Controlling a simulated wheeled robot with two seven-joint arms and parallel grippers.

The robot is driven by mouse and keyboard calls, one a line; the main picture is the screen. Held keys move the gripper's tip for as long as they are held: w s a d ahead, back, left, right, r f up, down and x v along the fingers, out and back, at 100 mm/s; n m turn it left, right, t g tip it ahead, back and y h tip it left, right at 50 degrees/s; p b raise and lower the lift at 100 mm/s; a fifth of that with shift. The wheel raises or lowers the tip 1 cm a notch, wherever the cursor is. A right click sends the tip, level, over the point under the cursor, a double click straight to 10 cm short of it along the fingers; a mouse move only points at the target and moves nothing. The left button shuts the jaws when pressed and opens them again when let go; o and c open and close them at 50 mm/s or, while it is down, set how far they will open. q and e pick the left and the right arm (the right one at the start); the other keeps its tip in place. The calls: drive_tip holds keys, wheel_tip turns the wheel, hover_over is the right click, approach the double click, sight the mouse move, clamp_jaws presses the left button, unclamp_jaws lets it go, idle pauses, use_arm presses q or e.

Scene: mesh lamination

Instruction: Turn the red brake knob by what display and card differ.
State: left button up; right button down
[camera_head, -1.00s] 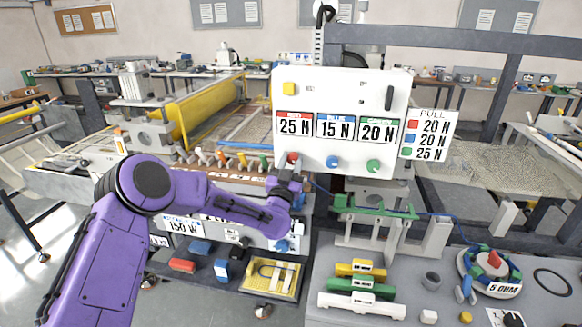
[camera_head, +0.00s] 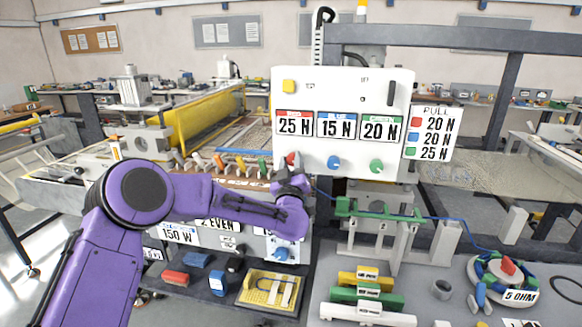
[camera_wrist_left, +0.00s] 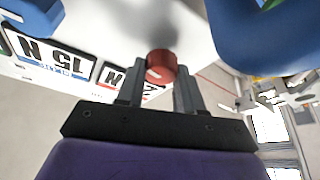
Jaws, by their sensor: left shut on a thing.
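The white panel (camera_head: 300,88) shows a red 25 N display (camera_head: 294,123), a blue 15 N display (camera_head: 336,125) and a green 20 N display (camera_head: 382,128). Below them are the red knob (camera_head: 291,159), blue knob (camera_head: 334,163) and green knob (camera_head: 376,166). The PULL card (camera_head: 432,133), right of the panel, reads red 20 N, blue 20 N, green 25 N. My left gripper (camera_head: 291,172) is shut on the red knob from below. The left wrist view shows the red knob (camera_wrist_left: 161,64) between its fingers (camera_wrist_left: 156,88). My right gripper is not in view.
A green bracket (camera_head: 378,213) stands right of my left gripper. Yellow, green and white blocks (camera_head: 366,293) lie on the grey bench below. A 5 OHM coil (camera_head: 503,282) is at lower right. A large blue shape (camera_wrist_left: 265,40) in the left wrist view is unclear.

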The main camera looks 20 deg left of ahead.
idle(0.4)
use_arm(q)
drive_tip(key=o, duration=1)
drive_tip(key=shift+o, duration=0.2)
drive_tip(key=shift+s+d+f, duration=0.1)
drive_tip(key=shift+s+f, duration=0.05)
drive_tip(key=b+v, duration=0.4)
drive_tip(key=v, duration=0.6)
